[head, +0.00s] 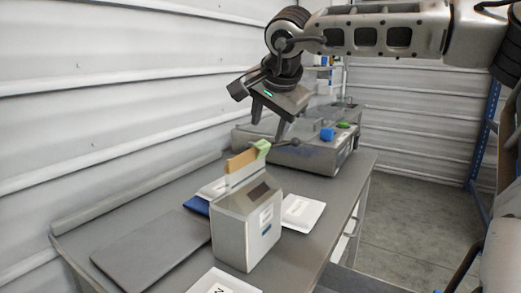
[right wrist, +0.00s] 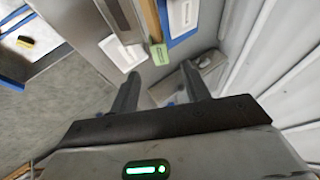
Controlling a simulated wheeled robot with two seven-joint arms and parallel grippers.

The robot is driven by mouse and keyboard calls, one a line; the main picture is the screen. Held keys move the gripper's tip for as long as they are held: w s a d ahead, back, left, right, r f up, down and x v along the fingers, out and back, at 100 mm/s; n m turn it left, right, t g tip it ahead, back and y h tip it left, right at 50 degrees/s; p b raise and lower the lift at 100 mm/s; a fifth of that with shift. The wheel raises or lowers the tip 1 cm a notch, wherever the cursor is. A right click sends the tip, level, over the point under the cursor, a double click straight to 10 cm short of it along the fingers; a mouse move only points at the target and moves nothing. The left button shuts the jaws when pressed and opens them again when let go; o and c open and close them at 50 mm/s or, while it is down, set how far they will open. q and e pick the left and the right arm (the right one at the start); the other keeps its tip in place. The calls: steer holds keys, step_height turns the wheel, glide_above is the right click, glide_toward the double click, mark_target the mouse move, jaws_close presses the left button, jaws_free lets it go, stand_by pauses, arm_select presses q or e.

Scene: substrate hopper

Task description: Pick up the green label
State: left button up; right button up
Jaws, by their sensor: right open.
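The green label (head: 263,147) sits at the top end of a tan strip (head: 241,161) that stands up from the grey box-shaped device on the table. In the right wrist view the green label (right wrist: 160,54) shows just beyond the fingertips, roughly midway between them. My right gripper (head: 268,128) is open and empty, pointing down, just above the label in the head view. Its two fingers also show spread apart in the right wrist view (right wrist: 160,76). I see no contact with the label. My left gripper is in neither view.
The grey device (head: 232,235) stands on the grey table (head: 170,190). White trays (head: 301,211) and a dark flat panel (head: 150,250) lie around it. A larger grey machine (head: 310,160) with a blue block (head: 327,134) stands behind. A corrugated wall borders the left.

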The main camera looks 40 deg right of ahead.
mark_target(264, 143)
steer(key=x, duration=0.5)
steer(key=shift+w+d+f, duration=0.1)
steer(key=shift+w+f, duration=0.1)
steer(key=shift+f, duration=0.05)
jaws_close()
